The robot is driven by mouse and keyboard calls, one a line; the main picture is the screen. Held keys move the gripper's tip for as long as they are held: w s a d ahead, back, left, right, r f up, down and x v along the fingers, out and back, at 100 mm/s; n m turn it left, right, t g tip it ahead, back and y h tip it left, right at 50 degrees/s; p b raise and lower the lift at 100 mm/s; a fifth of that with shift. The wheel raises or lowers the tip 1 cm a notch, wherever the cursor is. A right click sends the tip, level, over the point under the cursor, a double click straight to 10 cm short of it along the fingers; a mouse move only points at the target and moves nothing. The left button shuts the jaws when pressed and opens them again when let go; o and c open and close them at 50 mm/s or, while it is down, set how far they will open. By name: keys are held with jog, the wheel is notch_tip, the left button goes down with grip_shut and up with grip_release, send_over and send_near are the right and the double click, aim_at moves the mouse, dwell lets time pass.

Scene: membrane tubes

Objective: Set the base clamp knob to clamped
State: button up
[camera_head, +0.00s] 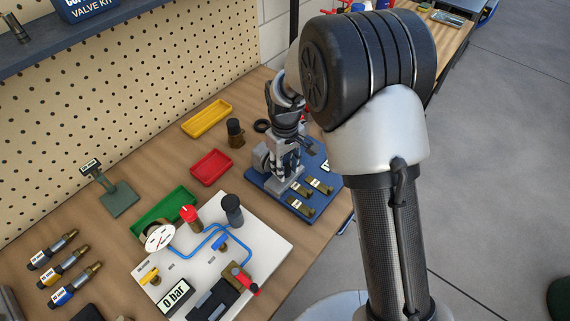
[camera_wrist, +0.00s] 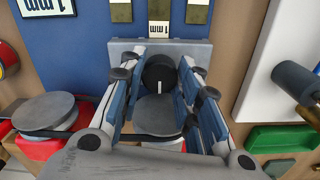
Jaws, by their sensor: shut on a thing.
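The base clamp knob (camera_wrist: 158,72) is a dark round knob with a white pointer line, at the upper middle of the wrist view. The line runs roughly up and down in that picture. The knob sits at a grey block (camera_wrist: 215,48) on the blue base plate (camera_wrist: 75,45). My gripper (camera_wrist: 162,78) has its fingers on both sides of the knob and is shut on it. In the head view my gripper (camera_head: 287,142) reaches down over the blue base plate (camera_head: 258,186); the knob is hidden there by the gripper and fixture.
Brass blocks (camera_head: 300,188) labelled 1 mm lie on the plate. A white panel (camera_head: 275,243) with a gauge, blue tubing and a display reading 0 bar stands in front. Red (camera_head: 211,167), yellow (camera_head: 207,118) and green (camera_head: 165,207) trays and a dark-topped fitting (camera_head: 235,132) are nearby.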

jog(key=o, duration=1.1)
jog(key=shift+c, duration=0.2)
notch_tip(320, 180, up, 12)
jog(key=s+d+r+m+t, duration=0.1)
jog(key=s+d+r+m, duration=0.1)
jog(key=s+d+r, duration=0.5)
jog(key=s+d+r+m+t, duration=0.1)
jog(key=s+d+r+m, duration=0.1)
jog(key=s, duration=0.7)
jog(key=s+d+r+m+t, duration=0.2)
jog(key=s+d+m, duration=0.2)
jog(key=s, duration=0.6)
jog(key=shift+s+d+r+t, duration=0.2)
jog(key=shift+d+t, duration=0.1)
jog(key=shift+d, duration=0.7)
